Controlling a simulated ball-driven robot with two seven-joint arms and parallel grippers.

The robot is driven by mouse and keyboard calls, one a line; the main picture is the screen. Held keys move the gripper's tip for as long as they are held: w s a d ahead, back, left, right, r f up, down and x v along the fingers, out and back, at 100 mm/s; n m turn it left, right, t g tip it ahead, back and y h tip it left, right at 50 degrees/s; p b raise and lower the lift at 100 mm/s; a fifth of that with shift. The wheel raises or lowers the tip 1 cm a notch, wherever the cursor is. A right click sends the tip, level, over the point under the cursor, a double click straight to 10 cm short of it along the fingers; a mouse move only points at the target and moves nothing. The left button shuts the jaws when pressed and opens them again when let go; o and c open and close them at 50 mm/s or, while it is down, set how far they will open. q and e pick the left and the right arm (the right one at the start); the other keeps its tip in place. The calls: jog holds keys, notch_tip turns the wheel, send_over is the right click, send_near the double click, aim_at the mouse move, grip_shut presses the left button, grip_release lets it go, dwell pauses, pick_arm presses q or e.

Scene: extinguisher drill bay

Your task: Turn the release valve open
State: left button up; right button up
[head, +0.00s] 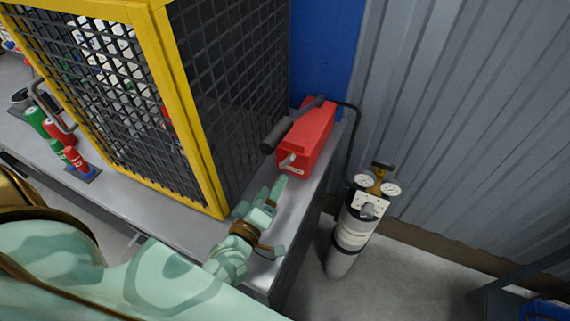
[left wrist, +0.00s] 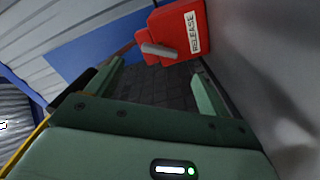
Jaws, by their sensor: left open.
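The release valve is a red box (head: 312,135) on the metal bench, beside the mesh cage. Its short grey lever (head: 288,160) sticks out of the near face. In the left wrist view, the red box (left wrist: 172,22) carries a white RELEASE label (left wrist: 193,32), and the lever (left wrist: 158,50) lies slantwise. My left gripper (head: 278,190) is just in front of the box, on the near side of the lever. In the left wrist view, its two fingers (left wrist: 158,70) are spread apart with nothing between them, and the lever shows just beyond the tips. My right gripper is not in view.
A yellow-framed mesh cage (head: 150,70) stands close to the left of my gripper. A dark handle (head: 285,128) extends over the red box. A gas cylinder with gauges (head: 345,240) stands on the floor at right. Small extinguishers (head: 75,158) stand on the bench at left.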

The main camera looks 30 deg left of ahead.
aim_at(285, 164)
pick_arm(q)
jog(key=w, duration=0.8)
jog(key=shift+w+a+b, duration=0.2)
jog(key=shift+b, duration=0.1)
jog(key=c, duration=1)
